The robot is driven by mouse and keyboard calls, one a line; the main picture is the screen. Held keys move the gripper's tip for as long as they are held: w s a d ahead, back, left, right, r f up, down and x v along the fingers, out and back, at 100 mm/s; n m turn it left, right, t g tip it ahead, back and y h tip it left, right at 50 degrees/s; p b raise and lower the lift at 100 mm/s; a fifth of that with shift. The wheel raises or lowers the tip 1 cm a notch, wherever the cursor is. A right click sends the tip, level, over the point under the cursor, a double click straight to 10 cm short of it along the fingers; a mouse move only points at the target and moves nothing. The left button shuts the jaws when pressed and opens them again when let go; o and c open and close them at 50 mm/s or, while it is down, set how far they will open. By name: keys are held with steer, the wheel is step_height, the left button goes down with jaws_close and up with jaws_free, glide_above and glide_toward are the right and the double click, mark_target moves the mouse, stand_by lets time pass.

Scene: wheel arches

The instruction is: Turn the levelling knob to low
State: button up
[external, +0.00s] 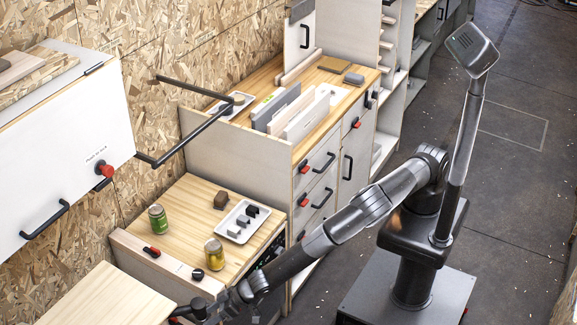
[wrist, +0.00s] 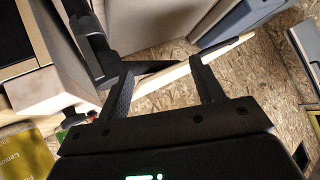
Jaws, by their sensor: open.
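A small black knob (external: 197,274) sits on the pale front rail of the low wooden counter, to the right of a small printed label. I take it to be the levelling knob; its setting is too small to read. My gripper (external: 190,312) is at the bottom edge of the external view, below the knob and apart from it. In the wrist view my gripper (wrist: 168,70) has its two black fingers spread, with nothing held. A pale board edge shows behind the fingers.
A pale wooden board (external: 105,298) lies left of my gripper. Floor behind my base is clear.

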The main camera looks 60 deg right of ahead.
mark_target(203, 276)
steer(key=w+d+r+m+t+h, duration=0.25)
steer(key=d+m+t+h, duration=0.35)
steer(key=d+t+h, duration=0.5)
step_height(203, 276, down, 4)
steer(key=y, duration=0.2)
steer(key=shift+g, duration=0.4)
steer(key=w, duration=0.7)
steer(key=w+d, duration=0.1)
steer(key=w, duration=0.2)
steer(key=shift+w+d+f, duration=0.1)
steer(key=shift+w, duration=0.1)
steer(key=shift+c, duration=0.2)
steer(key=shift+n+y, duration=0.3)
steer(key=c, duration=0.9)
